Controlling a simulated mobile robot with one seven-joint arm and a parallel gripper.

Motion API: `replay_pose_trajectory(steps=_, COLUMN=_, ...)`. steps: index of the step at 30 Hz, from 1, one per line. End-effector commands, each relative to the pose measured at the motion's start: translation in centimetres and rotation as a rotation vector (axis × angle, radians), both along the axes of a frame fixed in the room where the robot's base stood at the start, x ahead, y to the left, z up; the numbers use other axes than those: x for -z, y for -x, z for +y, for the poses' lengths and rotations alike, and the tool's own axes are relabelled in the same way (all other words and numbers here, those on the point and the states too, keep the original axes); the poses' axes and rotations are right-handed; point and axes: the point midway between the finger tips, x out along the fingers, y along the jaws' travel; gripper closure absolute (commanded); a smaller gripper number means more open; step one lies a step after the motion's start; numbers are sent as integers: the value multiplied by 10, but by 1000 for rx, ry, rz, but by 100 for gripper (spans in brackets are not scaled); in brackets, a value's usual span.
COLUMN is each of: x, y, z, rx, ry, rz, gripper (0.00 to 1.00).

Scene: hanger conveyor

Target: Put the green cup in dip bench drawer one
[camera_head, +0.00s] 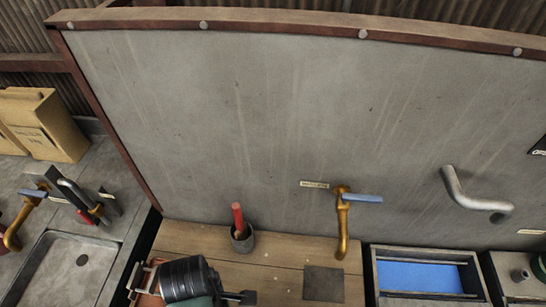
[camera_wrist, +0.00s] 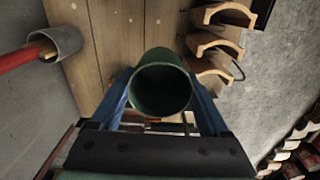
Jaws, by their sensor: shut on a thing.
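In the wrist view, the green cup (camera_wrist: 161,92) is held between the two blue fingers of my gripper (camera_wrist: 163,85). Its round open mouth faces the camera. The cup is above or near the wooden bench top (camera_wrist: 110,45); the gap cannot be judged. In the head view, the dark end of my arm is at the lower left of the wooden bench (camera_head: 270,260), and the held cup is mostly hidden there. I cannot make out which drawer is dip bench drawer one; no drawer front shows clearly.
A grey pot (camera_head: 242,240) with a red-handled tool (camera_head: 238,216) stands at the bench's back. A brass tap (camera_head: 343,225) and a blue-bottomed basin (camera_head: 420,276) are to the right. Curved wooden pieces (camera_wrist: 222,42) show in the wrist view. A sink (camera_head: 65,270) is left.

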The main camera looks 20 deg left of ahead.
Motion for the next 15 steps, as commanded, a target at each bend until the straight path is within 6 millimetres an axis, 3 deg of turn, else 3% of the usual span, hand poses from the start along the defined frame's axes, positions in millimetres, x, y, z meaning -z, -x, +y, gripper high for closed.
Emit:
replay_pose_trajectory(steps=8, x=16, y=-32, z=-30, rx=269, ry=4, rz=-6, gripper=84)
replay_pose_trajectory(steps=15, x=36, y=-70, z=-82, rx=678, ry=9, rz=-10, gripper=84)
